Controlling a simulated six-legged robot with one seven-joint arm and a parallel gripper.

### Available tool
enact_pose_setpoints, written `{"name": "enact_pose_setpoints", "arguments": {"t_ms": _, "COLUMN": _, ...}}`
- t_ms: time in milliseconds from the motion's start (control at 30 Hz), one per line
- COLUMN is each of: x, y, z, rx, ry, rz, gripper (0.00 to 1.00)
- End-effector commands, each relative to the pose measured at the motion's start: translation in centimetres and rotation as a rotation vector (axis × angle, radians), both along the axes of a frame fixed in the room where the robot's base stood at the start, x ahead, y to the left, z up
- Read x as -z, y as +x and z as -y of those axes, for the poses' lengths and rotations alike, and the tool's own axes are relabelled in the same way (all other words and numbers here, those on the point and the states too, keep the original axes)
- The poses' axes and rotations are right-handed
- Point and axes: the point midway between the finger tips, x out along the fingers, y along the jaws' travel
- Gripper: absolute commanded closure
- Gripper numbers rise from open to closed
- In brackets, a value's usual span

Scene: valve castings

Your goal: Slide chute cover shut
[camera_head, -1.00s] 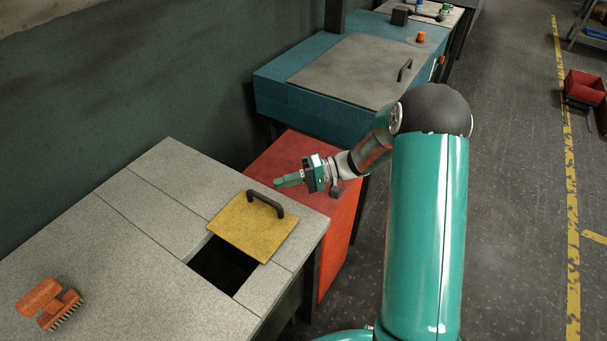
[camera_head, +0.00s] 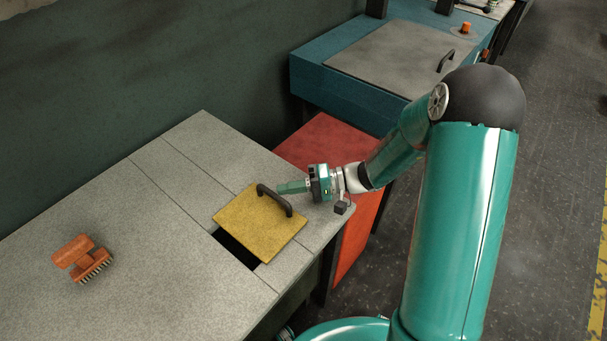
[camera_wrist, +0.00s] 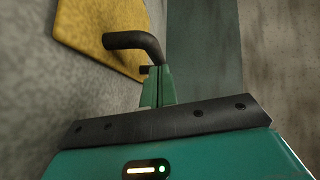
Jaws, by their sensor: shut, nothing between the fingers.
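The yellow chute cover (camera_head: 256,224) lies on the grey bench top and leaves part of the dark chute opening (camera_head: 235,249) bare along its lower left side. A dark handle (camera_head: 275,200) stands on the cover near its upper edge. My gripper (camera_head: 279,188) is shut and empty, with its green fingertips at the handle's upper side. In the wrist view the cover (camera_wrist: 92,32) and handle (camera_wrist: 134,42) show just ahead of the fingers (camera_wrist: 158,84). I cannot tell whether the fingertips touch the handle.
An orange brush (camera_head: 82,258) lies on the grey bench top (camera_head: 150,205) at the left. A red cabinet (camera_head: 325,145) stands beyond the bench, and a blue unit with a grey lid (camera_head: 395,62) stands behind it. The bench around the cover is clear.

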Motion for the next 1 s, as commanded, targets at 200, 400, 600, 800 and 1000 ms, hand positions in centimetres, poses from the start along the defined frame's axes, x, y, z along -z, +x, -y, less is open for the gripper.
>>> {"name": "enact_pose_setpoints", "arguments": {"t_ms": 200, "x": 0.0, "y": -3.4, "z": -3.3, "rx": -0.002, "ry": 0.001, "rz": -0.002, "gripper": 1.00}}
{"name": "enact_pose_setpoints", "arguments": {"t_ms": 400, "x": 0.0, "y": -3.9, "z": -3.8, "rx": -0.005, "ry": -0.001, "rz": -0.001, "gripper": 1.00}}
{"name": "enact_pose_setpoints", "arguments": {"t_ms": 600, "x": 0.1, "y": -4.1, "z": -4.0, "rx": -0.011, "ry": 0.001, "rz": -0.004, "gripper": 1.00}}
{"name": "enact_pose_setpoints", "arguments": {"t_ms": 800, "x": -0.1, "y": -3.5, "z": -3.6, "rx": -0.013, "ry": 0.002, "rz": -0.004, "gripper": 1.00}}
{"name": "enact_pose_setpoints", "arguments": {"t_ms": 1000, "x": -0.8, "y": -0.8, "z": -1.6, "rx": 0.001, "ry": -0.001, "rz": 0.004, "gripper": 1.00}}
